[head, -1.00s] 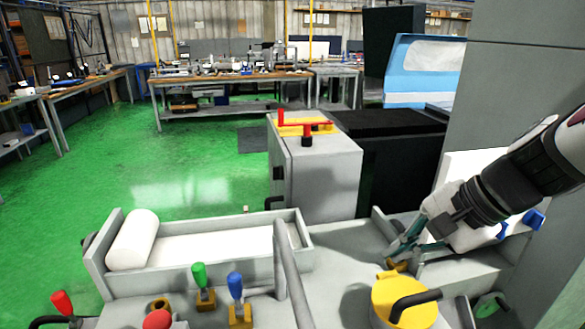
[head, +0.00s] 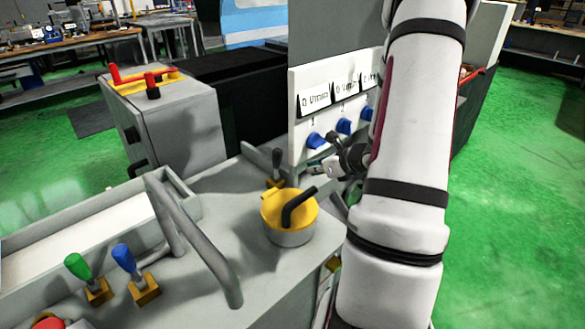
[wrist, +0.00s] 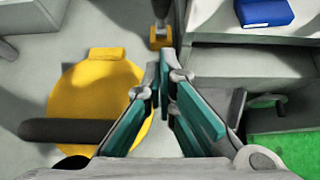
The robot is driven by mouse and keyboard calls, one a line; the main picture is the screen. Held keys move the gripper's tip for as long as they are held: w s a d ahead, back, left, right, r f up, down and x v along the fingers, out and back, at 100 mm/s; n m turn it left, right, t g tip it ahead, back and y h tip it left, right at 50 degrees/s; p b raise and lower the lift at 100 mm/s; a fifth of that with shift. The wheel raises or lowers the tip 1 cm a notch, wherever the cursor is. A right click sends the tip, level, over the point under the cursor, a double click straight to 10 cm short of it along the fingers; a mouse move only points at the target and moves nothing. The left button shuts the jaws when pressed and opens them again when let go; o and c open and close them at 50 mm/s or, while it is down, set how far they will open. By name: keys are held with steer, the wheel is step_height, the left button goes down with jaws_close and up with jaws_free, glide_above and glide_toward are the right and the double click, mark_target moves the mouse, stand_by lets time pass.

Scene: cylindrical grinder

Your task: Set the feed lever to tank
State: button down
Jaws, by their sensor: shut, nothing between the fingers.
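I cannot tell for certain which control is the feed lever. A lever with a dark handle on a small yellow base (head: 276,168) stands behind the round yellow-topped pot (head: 289,218). Its yellow base shows top centre in the wrist view (wrist: 160,40), where the upper handle is cut off. My gripper (head: 317,167) is to the right of this lever, in front of the white panel. In the wrist view my gripper (wrist: 168,68) has its teal fingers together and empty, pointing at the yellow base, apart from it in the picture.
A white panel (head: 298,150) carries blue knobs (head: 316,141) under labels too small to read. A green lever (head: 76,265), a blue lever (head: 123,257) and a grey bent bar (head: 200,250) stand to the left. The black handle (head: 299,206) rises from the pot.

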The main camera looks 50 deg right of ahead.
mark_target(279, 162)
steer(key=w+f, duration=0.1)
steer(key=w, duration=0.2)
steer(key=w+f, duration=0.2)
steer(key=w, duration=0.2)
steer(key=w+f, duration=0.1)
steer(key=w, duration=0.3)
steer(key=shift+w+d+f, duration=0.2)
steer(key=shift+d+f, duration=0.1)
steer(key=shift+f, duration=0.1)
steer(key=shift+w+r+b, duration=0.5)
steer(key=shift+w+b, duration=0.4)
steer(key=shift+b, duration=0.1)
